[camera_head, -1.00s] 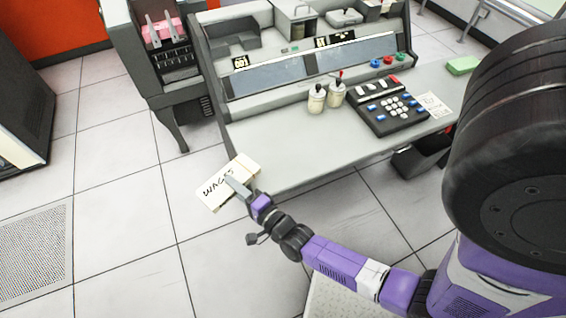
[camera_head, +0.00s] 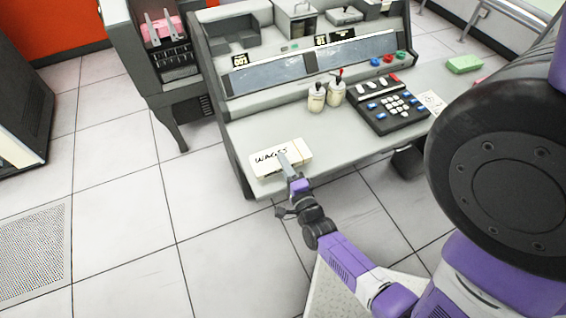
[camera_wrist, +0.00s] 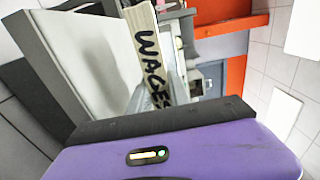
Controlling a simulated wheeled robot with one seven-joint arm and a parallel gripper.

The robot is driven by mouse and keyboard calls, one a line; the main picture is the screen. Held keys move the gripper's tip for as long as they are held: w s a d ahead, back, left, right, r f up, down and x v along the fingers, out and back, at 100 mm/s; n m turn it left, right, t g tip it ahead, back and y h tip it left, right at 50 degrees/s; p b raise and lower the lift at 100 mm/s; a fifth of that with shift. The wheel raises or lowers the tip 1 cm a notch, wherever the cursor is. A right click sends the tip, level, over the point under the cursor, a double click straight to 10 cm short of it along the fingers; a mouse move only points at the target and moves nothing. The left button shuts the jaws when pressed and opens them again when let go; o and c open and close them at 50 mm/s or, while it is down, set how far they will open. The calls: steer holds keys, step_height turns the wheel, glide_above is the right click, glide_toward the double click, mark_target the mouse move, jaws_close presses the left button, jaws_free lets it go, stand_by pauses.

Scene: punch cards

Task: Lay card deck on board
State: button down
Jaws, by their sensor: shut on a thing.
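The card deck (camera_head: 297,153) is a cream stack with "WAGES" handwritten on its top. My gripper (camera_head: 283,160) is shut on it, with a finger lying over the lettering. The deck is over the front left part of the grey desk board (camera_head: 228,128); I cannot tell whether it touches the surface. In the wrist view the deck (camera_wrist: 135,22) stands out beyond my gripper (camera_wrist: 150,98), beside the pale desk surface (camera_wrist: 85,60). The far finger is hidden.
Two cream jars (camera_head: 316,98) stand behind the deck, with a dark keypad (camera_head: 390,103) to their right. A green block (camera_head: 464,64) lies at the far right. The desk's raised back panel (camera_head: 265,78) rises behind. The board's left part around the deck is clear.

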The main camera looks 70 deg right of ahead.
steer(key=shift+f+b, duration=1.55)
steer(key=shift+f, duration=0.6)
steer(key=c, duration=1.2)
jaws_free()
steer(key=shift+o, duration=0.3)
steer(key=shift+f, duration=0.2)
steer(key=b+v, duration=0.1)
steer(key=v, duration=0.7)
steer(key=shift+r, duration=0.2)
